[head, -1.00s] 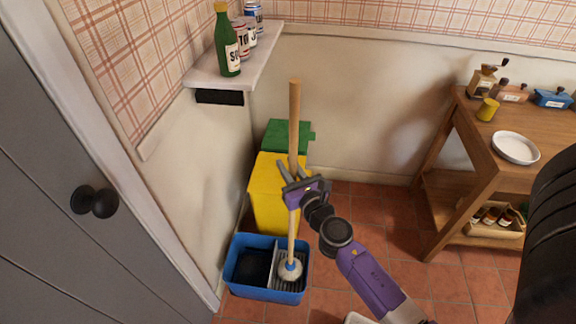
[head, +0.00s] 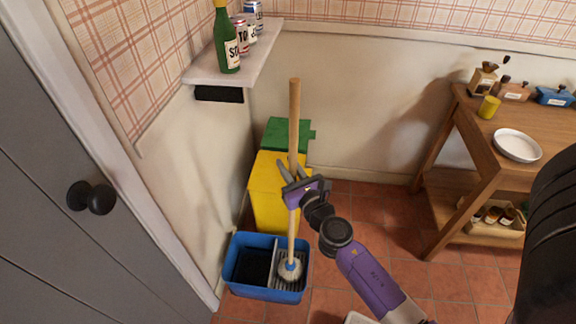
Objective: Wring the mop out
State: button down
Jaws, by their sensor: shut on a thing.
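The mop has a long wooden handle (head: 294,125) and a whitish head (head: 290,271) with a blue collar. It stands nearly upright, its head in the grey ribbed wringer (head: 283,287) at the right side of the blue bucket (head: 262,294). The bucket's left part looks dark inside. My gripper (head: 293,180) is shut on the mop handle around its middle, well above the bucket. The jaws partly hide the handle. I cannot tell how hard the head presses on the wringer.
A yellow bin (head: 266,190) and a green bin (head: 283,134) stand behind the mop. A wall shelf (head: 258,60) with a green bottle (head: 226,45) and cans is at upper left. A grey door (head: 40,180) is at left, a wooden table (head: 497,165) at right. Tiled floor (head: 385,225) between is clear.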

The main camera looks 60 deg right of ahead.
jog(key=shift+s+f, duration=0.1)
jog(key=shift+f, duration=0.25)
dwell(1.1)
notch_tip(320, 180, up, 15)
jog(key=p, duration=1.4)
jog(key=shift+f, duration=0.2)
dwell(1.0)
